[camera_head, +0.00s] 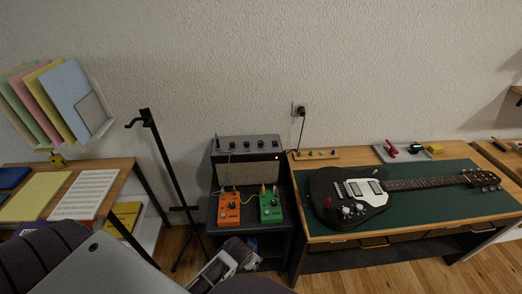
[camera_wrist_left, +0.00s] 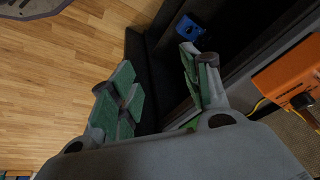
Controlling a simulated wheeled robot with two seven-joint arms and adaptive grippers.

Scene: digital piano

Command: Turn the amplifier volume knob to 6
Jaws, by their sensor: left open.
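The amplifier (camera_head: 246,168) stands against the wall, with a row of small knobs (camera_head: 247,144) along its dark top panel. The knobs are too small to read any setting or tell which is volume. My left gripper (camera_head: 228,259) is low in front of the amplifier's stand, below the pedals and apart from the knobs. In the left wrist view its green-padded fingers (camera_wrist_left: 156,62) are spread apart with nothing between them. The amplifier's knobs are not in the left wrist view. My right gripper is not in view.
An orange pedal (camera_head: 229,208) and a green pedal (camera_head: 270,207) sit before the amplifier; the orange one also shows in the left wrist view (camera_wrist_left: 285,76). A black stand (camera_head: 165,160) rises left. A workbench with a dark guitar (camera_head: 345,199) is right.

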